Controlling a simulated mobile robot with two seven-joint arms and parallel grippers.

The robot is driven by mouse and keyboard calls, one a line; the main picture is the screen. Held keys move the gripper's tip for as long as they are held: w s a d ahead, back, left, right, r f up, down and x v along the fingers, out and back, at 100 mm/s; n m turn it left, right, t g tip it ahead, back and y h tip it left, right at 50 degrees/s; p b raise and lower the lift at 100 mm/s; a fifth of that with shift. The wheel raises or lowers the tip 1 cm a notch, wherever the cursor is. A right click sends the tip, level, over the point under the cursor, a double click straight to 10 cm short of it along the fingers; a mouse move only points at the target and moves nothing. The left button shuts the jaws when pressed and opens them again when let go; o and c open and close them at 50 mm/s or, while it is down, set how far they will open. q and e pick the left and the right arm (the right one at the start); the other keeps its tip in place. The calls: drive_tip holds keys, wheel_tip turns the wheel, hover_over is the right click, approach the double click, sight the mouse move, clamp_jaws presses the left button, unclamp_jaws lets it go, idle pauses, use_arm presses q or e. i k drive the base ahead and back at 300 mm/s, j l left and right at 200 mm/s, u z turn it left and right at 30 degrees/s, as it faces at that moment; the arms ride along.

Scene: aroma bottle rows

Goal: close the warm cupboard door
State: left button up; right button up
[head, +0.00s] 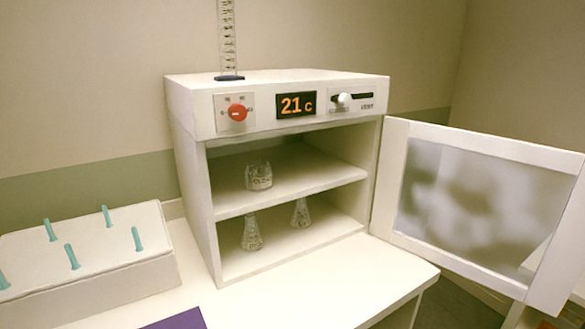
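The warm cupboard (190,180) is a white box on the worktop, with a red dial (237,113), a display (296,104) reading 21 c and a slider (343,100) across its top front. Its door (395,180) has a white frame around a cloudy pane. The door is hinged on the cupboard's right side and stands wide open, swung out to the right past the worktop. A glass beaker (259,176) stands on the upper shelf and two glass flasks (252,233) stand on the lower level. Neither of my grippers is in view.
A white rack (105,260) with several teal pegs stands at the left. A purple item (178,319) lies at the front edge of the picture. A glass cylinder (227,40) stands on top of the cupboard. The worktop (345,275) before the cupboard is clear.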

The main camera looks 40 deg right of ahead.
sight(562, 264)
drive_tip(key=z, duration=1)
